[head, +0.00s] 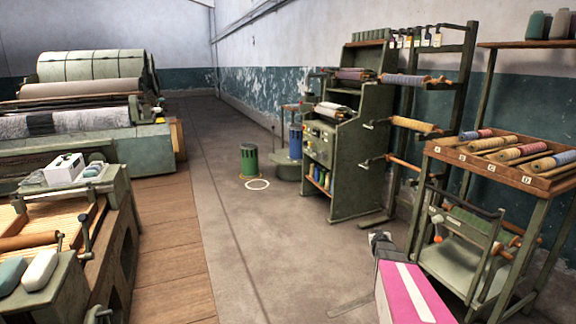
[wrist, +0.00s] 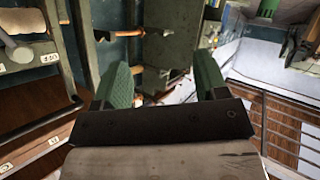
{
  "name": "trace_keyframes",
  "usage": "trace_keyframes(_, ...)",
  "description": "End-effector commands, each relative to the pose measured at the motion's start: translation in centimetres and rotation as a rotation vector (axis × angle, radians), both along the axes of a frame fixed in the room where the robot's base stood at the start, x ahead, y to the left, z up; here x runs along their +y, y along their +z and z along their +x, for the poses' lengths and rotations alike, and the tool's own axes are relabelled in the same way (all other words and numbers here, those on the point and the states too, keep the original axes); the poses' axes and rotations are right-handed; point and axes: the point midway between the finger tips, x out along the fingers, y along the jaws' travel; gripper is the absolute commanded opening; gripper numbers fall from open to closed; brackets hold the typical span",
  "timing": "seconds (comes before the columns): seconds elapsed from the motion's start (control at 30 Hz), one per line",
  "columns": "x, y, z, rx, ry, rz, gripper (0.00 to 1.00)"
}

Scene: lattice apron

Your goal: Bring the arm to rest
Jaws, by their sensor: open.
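My gripper (wrist: 163,78) shows in the wrist view with its two green fingers spread apart and nothing between them. My pink and white arm shows at the lower right of the head view, in front of the rack; the fingers cannot be made out there. The wrist view is tilted, with shelf-like parts, a post and orange-tipped pegs beyond the fingers. I see no contact between the fingers and these things.
A wooden rack tray (head: 490,165) holding several yarn spools stands at the right, close to my arm. A green machine cabinet (head: 345,165) stands behind. Looms line the left; the middle floor is clear.

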Motion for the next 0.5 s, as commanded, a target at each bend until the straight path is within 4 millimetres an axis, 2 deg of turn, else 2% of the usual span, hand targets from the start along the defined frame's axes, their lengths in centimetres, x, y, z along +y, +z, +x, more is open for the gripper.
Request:
trace_keyframes(0.03, 3.7, 0.7, -1.7, 0.046, 0.070, 0.051, 0.67)
trace_keyframes(0.1, 7.9, 0.8, -3.6, 0.129, 0.152, 0.125, 0.67)
trace_keyframes(0.17, 11.2, 0.8, -5.6, 0.213, 0.207, 0.183, 0.67)
trace_keyframes(0.2, 13.2, 0.8, -7.1, 0.275, 0.236, 0.219, 0.67)
trace_keyframes(0.27, 15.9, 0.8, -9.6, 0.374, 0.266, 0.264, 0.67)
trace_keyframes(0.4, 20.9, 1.0, -16.6, 0.630, 0.274, 0.336, 0.67)
trace_keyframes(0.5, 23.0, 1.4, -21.7, 0.808, 0.225, 0.354, 0.67)
